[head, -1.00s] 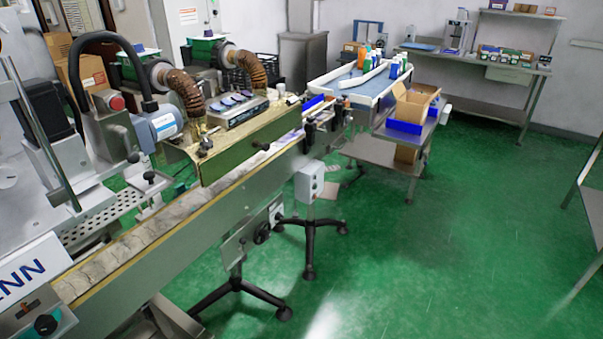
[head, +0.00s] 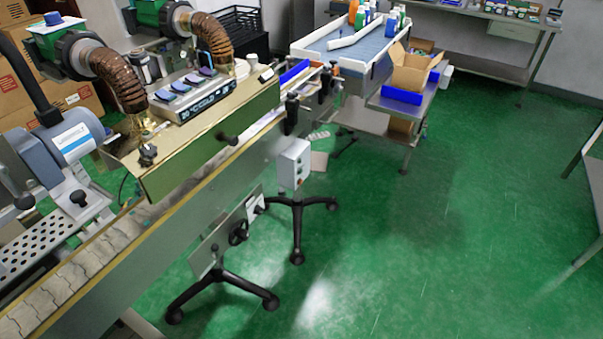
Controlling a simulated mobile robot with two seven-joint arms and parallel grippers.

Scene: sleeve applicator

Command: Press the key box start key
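I cannot tell which key is the start key, as markings are too small to read. A small light-grey box (head: 294,164) with buttons on its face is mounted at the conveyor's near side, lower down. Neither of my grippers is in view.
The conveyor (head: 110,250) runs diagonally from lower left to the back. Wheeled black feet (head: 220,290) stand on the floor beside it. A blue-topped table (head: 345,45) and a cart with an open carton (head: 408,70) are behind. The green floor (head: 430,240) at right is clear.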

